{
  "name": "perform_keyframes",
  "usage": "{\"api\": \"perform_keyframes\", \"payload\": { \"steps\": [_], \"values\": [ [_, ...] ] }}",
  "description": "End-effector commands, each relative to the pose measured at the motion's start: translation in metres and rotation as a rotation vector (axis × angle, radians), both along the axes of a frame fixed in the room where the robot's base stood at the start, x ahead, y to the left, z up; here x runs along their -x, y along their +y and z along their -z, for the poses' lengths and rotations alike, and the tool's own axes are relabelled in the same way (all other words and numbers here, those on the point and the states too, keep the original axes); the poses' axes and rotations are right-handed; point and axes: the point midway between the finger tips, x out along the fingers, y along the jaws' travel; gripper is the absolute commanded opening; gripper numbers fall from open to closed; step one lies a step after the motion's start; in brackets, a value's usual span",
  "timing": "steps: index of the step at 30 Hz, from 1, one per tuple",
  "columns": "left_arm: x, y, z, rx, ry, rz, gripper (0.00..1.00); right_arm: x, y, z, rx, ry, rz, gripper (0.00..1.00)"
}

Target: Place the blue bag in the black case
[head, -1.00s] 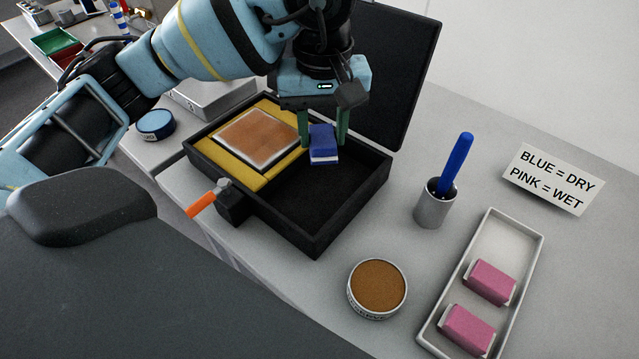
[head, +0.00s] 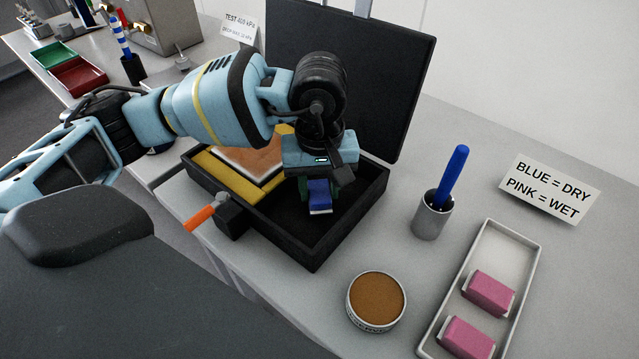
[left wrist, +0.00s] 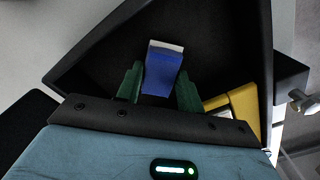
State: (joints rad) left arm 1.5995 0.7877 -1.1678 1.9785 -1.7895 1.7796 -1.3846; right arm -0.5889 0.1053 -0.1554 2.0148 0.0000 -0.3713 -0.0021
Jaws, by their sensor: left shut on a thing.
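The blue bag (head: 319,197) has a white end and is held between the green fingers of my left gripper (head: 320,190). The open black case (head: 375,193) stands on the bench with its lid raised at the back. The bag is inside the outline of the case, in the empty black part right of the yellow insert. In the left wrist view the blue bag (left wrist: 161,72) is between the fingers, with the dark case floor behind it. I cannot tell whether it touches the floor. My right gripper is not in view.
The yellow insert (head: 215,172) holds a brown square plate. To the right are a cup with a blue stick (head: 434,218), a round brown tin (head: 376,300), a white tray (head: 503,238) with two pink bags, and a sign (head: 550,188).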

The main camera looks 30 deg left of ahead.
Motion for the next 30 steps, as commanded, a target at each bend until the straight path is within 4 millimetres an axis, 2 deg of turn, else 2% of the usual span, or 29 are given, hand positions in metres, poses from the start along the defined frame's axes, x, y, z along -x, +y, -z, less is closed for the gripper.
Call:
{"api": "perform_keyframes", "payload": {
  "steps": [10,11,15,25,30],
  "values": [
    [0.0,0.0,0.004,0.001,0.001,0.0,0.15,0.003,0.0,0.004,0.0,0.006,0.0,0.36],
    [0.0,0.0,0.004,0.001,0.001,0.0,0.4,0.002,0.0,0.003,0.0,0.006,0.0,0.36],
    [0.0,0.0,0.003,0.001,-0.001,0.0,0.58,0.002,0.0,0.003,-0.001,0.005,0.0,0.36],
    [0.0,0.0,0.0,0.0,-0.001,0.0,0.59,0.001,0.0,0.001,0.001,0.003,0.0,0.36],
    [-0.001,-0.001,-0.016,0.001,-0.003,0.0,0.59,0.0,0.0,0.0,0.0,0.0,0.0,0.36]
  ]
}}
